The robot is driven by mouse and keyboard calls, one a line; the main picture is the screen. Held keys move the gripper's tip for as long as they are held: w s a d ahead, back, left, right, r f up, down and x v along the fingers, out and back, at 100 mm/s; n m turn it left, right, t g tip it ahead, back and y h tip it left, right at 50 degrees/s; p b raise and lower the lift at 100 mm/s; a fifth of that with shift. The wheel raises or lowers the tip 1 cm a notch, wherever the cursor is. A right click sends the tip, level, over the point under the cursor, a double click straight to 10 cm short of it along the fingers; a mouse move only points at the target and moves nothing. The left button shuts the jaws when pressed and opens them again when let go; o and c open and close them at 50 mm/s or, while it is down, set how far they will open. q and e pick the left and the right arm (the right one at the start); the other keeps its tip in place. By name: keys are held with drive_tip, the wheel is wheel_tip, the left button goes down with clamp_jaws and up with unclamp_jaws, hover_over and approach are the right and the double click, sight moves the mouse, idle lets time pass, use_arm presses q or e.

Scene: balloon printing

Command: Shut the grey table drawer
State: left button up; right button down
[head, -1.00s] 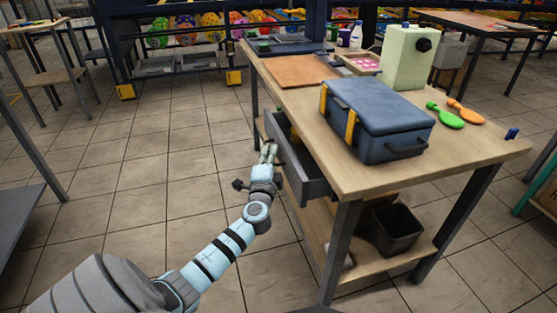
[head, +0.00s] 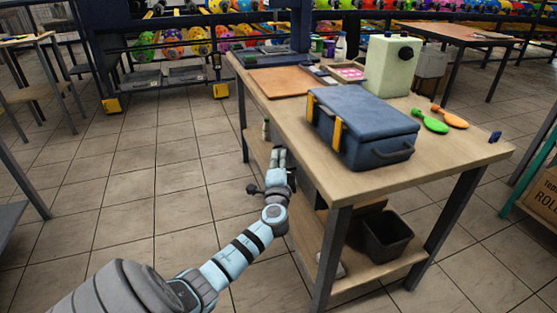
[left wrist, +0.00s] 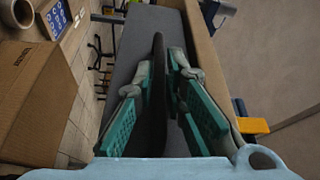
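The grey drawer sits under the wooden tabletop, on the table's left side in the head view, with its front about in line with the table frame. The left wrist view shows its grey front (left wrist: 127,55) and a dark handle (left wrist: 157,100) standing out from it. My left gripper (head: 277,152) is at the drawer front. In the left wrist view its green-padded fingers (left wrist: 160,68) lie on either side of the handle, partly open, with narrow gaps beside it. My right gripper is out of view. The drawer's inside is hidden.
A black bin (head: 385,237) stands on the lower shelf. The floor left of the table is clear.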

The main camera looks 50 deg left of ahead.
use_arm(q)
drive_tip(key=shift+o, duration=0.8)
drive_tip(key=shift+w+r, duration=0.1)
drive_tip(key=shift+w, duration=0.1)
drive_tip(key=v, duration=1.2)
drive_tip(key=shift+s, duration=0.1)
